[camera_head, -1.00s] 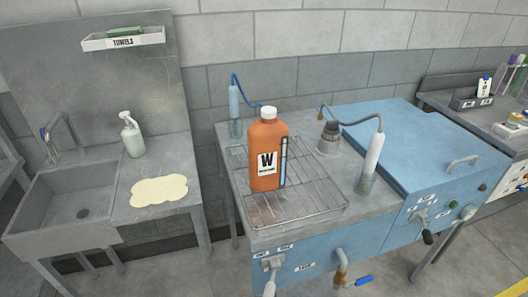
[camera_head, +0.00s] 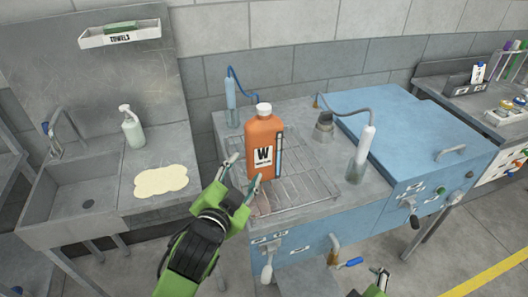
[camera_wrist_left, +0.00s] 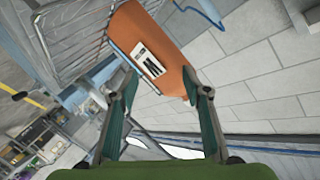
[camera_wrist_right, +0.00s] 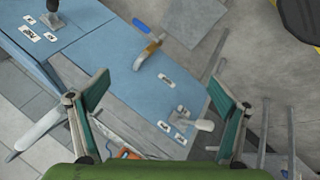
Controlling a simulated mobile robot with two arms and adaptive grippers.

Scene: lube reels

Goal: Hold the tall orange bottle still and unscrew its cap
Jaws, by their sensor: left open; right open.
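The tall orange bottle (camera_head: 263,145) stands upright on a wire rack, with a white cap (camera_head: 264,109) on top and a "W" label facing me. In the left wrist view the bottle (camera_wrist_left: 165,62) shows tilted, just beyond the fingertips; its cap is out of that view. My left gripper (camera_head: 243,168) is open, its fingers in front of the lower part of the bottle and not closed on it. My right gripper (camera_head: 378,280) is at the bottom edge of the head view. In the right wrist view this gripper (camera_wrist_right: 165,92) is open and empty, facing the bench front.
The wire rack (camera_head: 305,190) lies on a grey and blue bench. Valve handles (camera_head: 267,268) stick out from the bench front. A sink (camera_head: 75,190) and soap bottle (camera_head: 132,128) are at left.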

